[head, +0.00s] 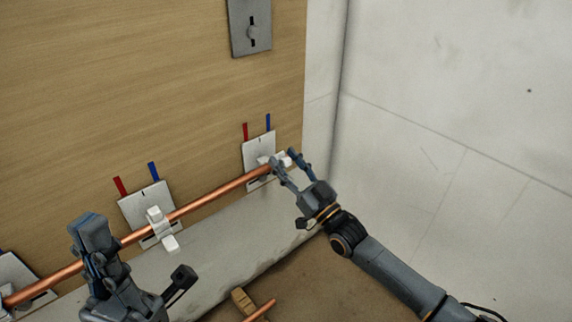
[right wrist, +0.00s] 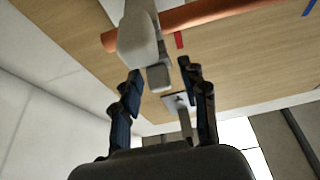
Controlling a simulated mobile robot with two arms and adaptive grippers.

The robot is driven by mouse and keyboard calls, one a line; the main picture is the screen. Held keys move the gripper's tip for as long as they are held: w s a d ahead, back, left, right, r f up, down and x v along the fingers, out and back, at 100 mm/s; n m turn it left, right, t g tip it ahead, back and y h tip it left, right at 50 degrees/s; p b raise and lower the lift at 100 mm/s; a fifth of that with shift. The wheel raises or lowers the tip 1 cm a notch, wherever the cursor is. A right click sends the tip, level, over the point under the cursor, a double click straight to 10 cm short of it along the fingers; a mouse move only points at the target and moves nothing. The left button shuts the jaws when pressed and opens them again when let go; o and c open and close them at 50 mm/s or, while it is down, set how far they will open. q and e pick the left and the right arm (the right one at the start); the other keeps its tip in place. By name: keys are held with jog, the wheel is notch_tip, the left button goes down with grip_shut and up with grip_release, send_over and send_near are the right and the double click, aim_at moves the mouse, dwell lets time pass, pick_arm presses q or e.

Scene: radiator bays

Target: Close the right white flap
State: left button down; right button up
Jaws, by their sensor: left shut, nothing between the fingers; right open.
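The right white flap (head: 286,159) sticks out from the right wall plate (head: 257,148), at the right end of the copper pipe (head: 215,193). My right gripper (head: 282,158) is open, with its fingers on either side of the flap. In the right wrist view, the white flap (right wrist: 140,42) lies in front of and partly between the open fingertips (right wrist: 160,72); I cannot tell whether they touch it. The copper pipe (right wrist: 215,12) passes behind it. My left gripper (head: 95,235) is shut and empty, in front of the pipe at lower left.
A middle plate (head: 135,207) with white clamp parts (head: 169,242) and a partly hidden left plate (head: 12,268) also line the wooden panel (head: 130,70). A grey ledge (head: 225,250) runs below the pipe. A pale wall (head: 450,90) stands at right. A wooden block (head: 242,302) lies below.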

jog(key=shift+w+a+r, duration=0.1)
jog(key=shift+w+a, duration=0.05)
jog(key=shift+w, duration=0.05)
grip_shut()
